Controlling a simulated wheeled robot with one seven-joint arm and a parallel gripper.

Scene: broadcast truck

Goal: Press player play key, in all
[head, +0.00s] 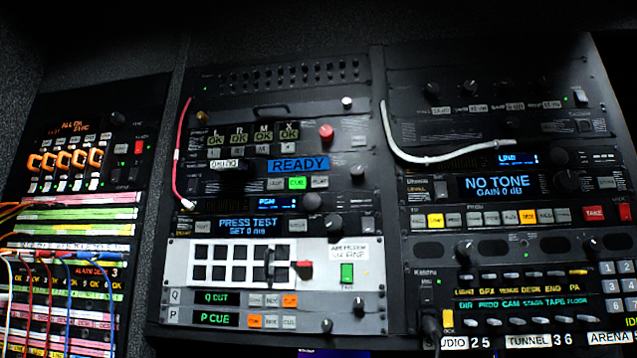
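The player seems to be the unit in the middle rack with a blue READY display (298,165). Below that display is a row of small keys. One key is lit green and reads CUE (297,183). The pale key just right of it (320,182) seems to read PLAY, though its lettering is small, and it is not brightly lit. Nothing covers these keys. My gripper is not in view.
A red cable (179,155) hangs left of the player. A red knob (326,132) sits above it, and a PRESS TEST display (248,224) below. A white cable (420,158) loops on the right rack. Patch cables (60,255) crowd the left rack.

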